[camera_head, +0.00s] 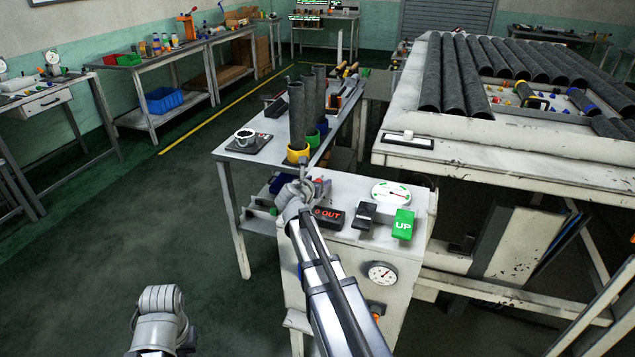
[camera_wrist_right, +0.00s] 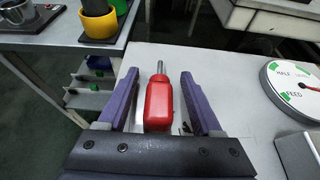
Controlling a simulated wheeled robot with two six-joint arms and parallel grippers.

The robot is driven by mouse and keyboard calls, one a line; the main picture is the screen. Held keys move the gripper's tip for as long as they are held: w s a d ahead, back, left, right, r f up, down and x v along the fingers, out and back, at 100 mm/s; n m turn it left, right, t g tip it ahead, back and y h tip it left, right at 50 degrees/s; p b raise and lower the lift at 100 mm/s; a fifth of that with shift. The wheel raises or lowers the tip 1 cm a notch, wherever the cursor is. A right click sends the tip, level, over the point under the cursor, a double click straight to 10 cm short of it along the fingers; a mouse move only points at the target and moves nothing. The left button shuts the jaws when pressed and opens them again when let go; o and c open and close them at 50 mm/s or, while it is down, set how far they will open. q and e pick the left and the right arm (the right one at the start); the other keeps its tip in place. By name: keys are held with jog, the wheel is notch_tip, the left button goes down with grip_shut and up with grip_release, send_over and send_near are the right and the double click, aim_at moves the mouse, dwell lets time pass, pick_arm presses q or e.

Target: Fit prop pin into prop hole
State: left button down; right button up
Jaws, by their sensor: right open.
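A red-handled pin (camera_wrist_right: 158,105) with a short metal tip stands over the light grey top of the control cabinet in the right wrist view. I take it to be the prop pin. My right gripper (camera_wrist_right: 160,88) is open, with its two purple fingers on either side of the red handle and gaps showing on both sides. In the head view my right gripper (camera_head: 304,188) is small at the cabinet's back left corner, and its fingers are hard to make out. I cannot pick out the prop hole. Only part of my left arm shows at the bottom left, without its gripper.
The cabinet (camera_head: 345,255) carries a red-lettered box (camera_head: 329,218), a white dial (camera_head: 391,194), a black switch (camera_head: 364,214) and a green UP switch (camera_head: 403,224). Dark rolls (camera_head: 297,120) stand in coloured cups behind. A large roll table (camera_head: 480,155) is at right. Open floor lies left.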

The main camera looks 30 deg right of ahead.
jog(key=p+v, duration=0.2)
jog(key=v, duration=0.5)
jog(key=shift+s+a+p, duration=0.1)
jog(key=shift+a+p, duration=0.25)
jog(key=shift+p, duration=0.05)
pick_arm(q)
notch_tip(320, 180, up, 3)
jog(key=shift+f, duration=0.1)
pick_arm(e)
jog(key=shift+o, duration=0.4)
jog(key=shift+s+a, duration=0.1)
jog(key=shift+a, duration=0.05)
jog(key=shift+s+a, duration=0.25)
jog(key=shift+s, duration=0.05)
jog(key=v, duration=0.4)
jog(key=shift+s+a+f, duration=0.25)
jog(key=shift+s, duration=0.25)
jog(key=x, duration=0.3)
jog(key=shift+a+f, duration=0.1)
jog(key=shift+f, duration=0.05)
jog(key=shift+w, duration=0.1)
jog(key=shift+b+x, duration=1.2)
jog(key=shift+x, duration=1.6)
pick_arm(q)
jog(key=shift+s+a+f, duration=0.85)
jog(key=shift+a+f, duration=0.15)
jog(key=shift+f, duration=0.15)
pick_arm(e)
jog(key=shift+r, duration=0.2)
